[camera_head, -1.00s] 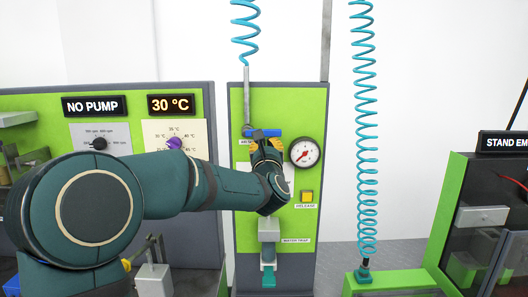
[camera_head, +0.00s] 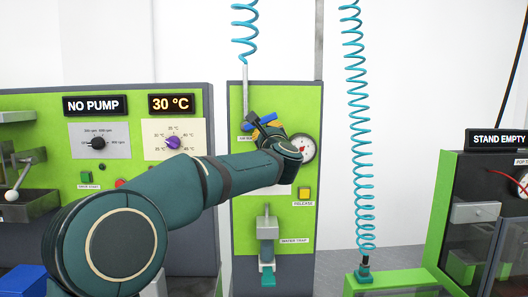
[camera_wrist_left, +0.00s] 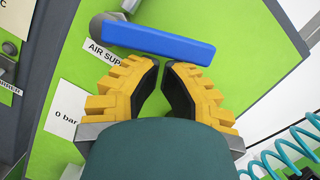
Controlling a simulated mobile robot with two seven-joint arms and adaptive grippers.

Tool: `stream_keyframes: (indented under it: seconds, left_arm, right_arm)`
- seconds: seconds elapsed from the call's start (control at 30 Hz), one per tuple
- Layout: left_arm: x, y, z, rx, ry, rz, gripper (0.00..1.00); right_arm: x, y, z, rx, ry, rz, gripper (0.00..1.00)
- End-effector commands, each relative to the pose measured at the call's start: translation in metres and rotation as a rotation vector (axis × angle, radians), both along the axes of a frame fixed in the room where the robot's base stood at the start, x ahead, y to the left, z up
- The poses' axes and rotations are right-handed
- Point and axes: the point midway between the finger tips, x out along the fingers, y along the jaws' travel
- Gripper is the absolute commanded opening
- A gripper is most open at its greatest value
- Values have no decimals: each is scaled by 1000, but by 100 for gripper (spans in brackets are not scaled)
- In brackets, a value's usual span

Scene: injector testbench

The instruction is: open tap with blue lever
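The tap's blue lever (camera_wrist_left: 160,42) is a flat bar on the green panel, just beyond my left fingertips in the left wrist view. In that view it runs from a grey pivot at upper left toward the right, by the "AIR SUPPLY" label. My left gripper (camera_wrist_left: 161,68) has yellow-backed fingers with black pads. The tips are close together with a narrow gap and nothing between them. Whether they touch the lever is unclear. In the head view my left gripper (camera_head: 262,122) covers much of the lever. My right gripper is in neither view.
A round gauge (camera_head: 302,148) sits right beside my left wrist. Below are a yellow release button (camera_head: 305,194) and the water trap (camera_head: 267,230). A teal coiled hose (camera_head: 357,130) hangs to the right. The "NO PUMP" panel (camera_head: 50,136) is at left.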

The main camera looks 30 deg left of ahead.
Motion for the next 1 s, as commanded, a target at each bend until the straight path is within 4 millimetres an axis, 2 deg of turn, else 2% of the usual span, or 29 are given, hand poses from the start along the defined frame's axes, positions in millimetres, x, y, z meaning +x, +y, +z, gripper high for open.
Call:
stream_keyframes:
  seconds: [0.03, 0.1, 0.4, 0.9, 1.0]
  left_arm:
    - [1, 0, -3, -40, -28, 1, 0]
    - [1, 0, 2, -97, -63, 0, 0]
    - [0, 1, 22, -341, -209, 0, 0]
    - [-7, 12, 49, -732, -449, 1, 0]
    - [-9, 15, 52, -753, -462, 1, 0]
  right_arm:
    - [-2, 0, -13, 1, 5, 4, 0]
    - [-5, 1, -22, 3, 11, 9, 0]
    - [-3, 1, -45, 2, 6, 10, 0]
    - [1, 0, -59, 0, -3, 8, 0]
    - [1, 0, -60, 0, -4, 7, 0]
